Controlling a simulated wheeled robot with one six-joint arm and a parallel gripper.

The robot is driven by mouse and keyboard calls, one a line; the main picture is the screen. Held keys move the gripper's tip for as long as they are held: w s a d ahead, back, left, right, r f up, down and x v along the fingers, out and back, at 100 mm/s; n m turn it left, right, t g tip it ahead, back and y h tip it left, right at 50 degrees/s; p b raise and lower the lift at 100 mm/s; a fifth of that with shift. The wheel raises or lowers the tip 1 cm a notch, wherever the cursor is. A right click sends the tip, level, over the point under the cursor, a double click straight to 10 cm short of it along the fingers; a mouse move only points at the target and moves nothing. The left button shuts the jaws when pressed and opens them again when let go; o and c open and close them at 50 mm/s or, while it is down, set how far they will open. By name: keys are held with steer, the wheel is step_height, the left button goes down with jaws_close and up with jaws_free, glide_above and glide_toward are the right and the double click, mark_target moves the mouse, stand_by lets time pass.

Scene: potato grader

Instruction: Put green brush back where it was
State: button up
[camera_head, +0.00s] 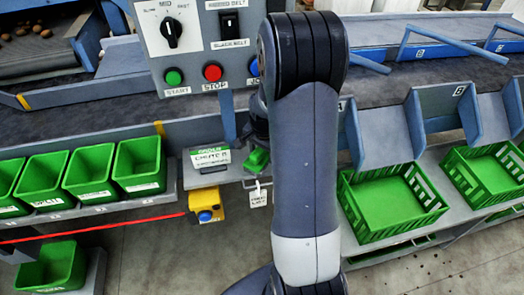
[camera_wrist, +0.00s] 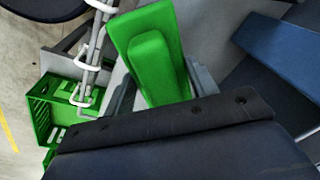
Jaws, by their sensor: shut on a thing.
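The green brush (camera_wrist: 155,50) is between the fingers of my gripper (camera_wrist: 163,85) in the wrist view. My gripper is shut on it. In the head view the brush (camera_head: 256,161) shows as a small green piece left of my arm. It is just above a small grey bracket or rail with a hanging white tag (camera_head: 258,194). I cannot tell whether the brush touches the bracket. Most of my gripper is hidden behind my arm in the head view.
A control panel (camera_head: 190,55) stands above. A white-labelled holder (camera_head: 209,158) and a yellow box with a blue button (camera_head: 206,205) are left of the brush. Green bins (camera_head: 139,165) line the left; green crates (camera_head: 393,203) stand right. Pipes with white rings (camera_wrist: 88,65) are close by.

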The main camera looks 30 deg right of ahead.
steer(key=shift+f, duration=0.2)
steer(key=o, duration=1)
steer(key=shift+r, duration=0.1)
steer(key=shift+c, duration=0.2)
steer(key=shift+s+a+r, duration=0.1)
steer(key=shift+s+r, duration=0.1)
steer(key=shift+r, duration=1.1)
steer(key=shift+s+r, duration=0.15)
steer(key=shift+r, duration=1.15)
steer(key=shift+s+a+r, duration=0.1)
steer(key=shift+s+r, duration=0.1)
steer(key=shift+r, duration=1.1)
steer(key=shift+f, duration=0.1)
